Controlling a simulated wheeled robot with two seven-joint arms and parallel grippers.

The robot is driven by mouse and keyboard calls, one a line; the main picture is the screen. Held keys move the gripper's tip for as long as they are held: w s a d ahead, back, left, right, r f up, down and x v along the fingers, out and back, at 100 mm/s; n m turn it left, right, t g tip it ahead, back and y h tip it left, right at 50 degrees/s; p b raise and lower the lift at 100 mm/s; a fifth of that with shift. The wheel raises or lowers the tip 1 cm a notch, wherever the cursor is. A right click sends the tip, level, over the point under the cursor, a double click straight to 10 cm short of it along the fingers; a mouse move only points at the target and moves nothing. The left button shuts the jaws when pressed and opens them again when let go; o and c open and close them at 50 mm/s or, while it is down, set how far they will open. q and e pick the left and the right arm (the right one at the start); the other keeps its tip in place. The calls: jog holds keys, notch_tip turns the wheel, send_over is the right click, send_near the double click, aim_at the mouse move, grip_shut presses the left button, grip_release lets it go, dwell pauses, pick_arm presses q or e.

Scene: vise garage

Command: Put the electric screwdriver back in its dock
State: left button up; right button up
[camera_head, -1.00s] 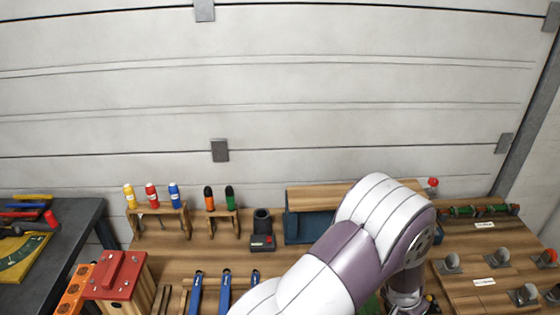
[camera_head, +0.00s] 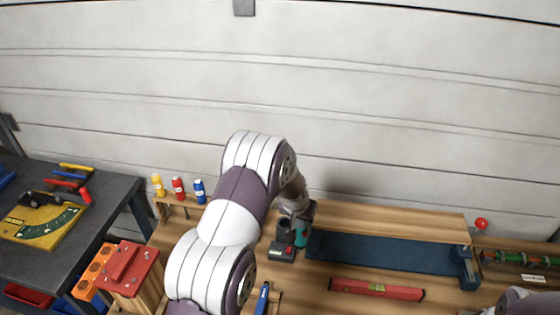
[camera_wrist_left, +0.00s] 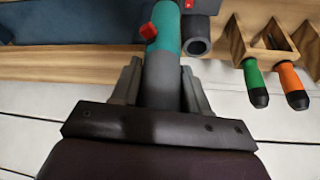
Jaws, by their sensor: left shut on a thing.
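The electric screwdriver has a teal body (camera_head: 300,235) with a dark grey section. In the left wrist view the screwdriver (camera_wrist_left: 165,35) shows its red trigger. My left gripper (camera_head: 299,211) is shut on its grey part; in the wrist view the gripper's fingers (camera_wrist_left: 160,80) stand on either side of it. The dock (camera_head: 285,232) is a dark round cup on a base with a red patch. In the wrist view the dock's cup (camera_wrist_left: 197,42) opens right beside the screwdriver, which is outside it. Whether they touch I cannot tell. My right gripper is not in view.
A blue vise (camera_head: 385,250) and a red level (camera_head: 377,289) lie right of the dock. Green (camera_wrist_left: 256,82) and orange (camera_wrist_left: 291,85) screwdrivers hang in a wooden rack close by. Yellow, red and blue bottles (camera_head: 178,188) stand left. A red-topped block (camera_head: 127,265) is front left.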

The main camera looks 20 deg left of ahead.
pick_arm(q)
jog(key=w+a+r+n+y, duration=0.3)
jog(key=w+a+r+n, duration=0.1)
jog(key=w+a+n, duration=0.2)
jog(key=w+a, duration=0.1)
jog(key=a, duration=0.1)
jog(key=shift+w+a+n+g, duration=0.3)
jog(key=shift+w+n, duration=0.1)
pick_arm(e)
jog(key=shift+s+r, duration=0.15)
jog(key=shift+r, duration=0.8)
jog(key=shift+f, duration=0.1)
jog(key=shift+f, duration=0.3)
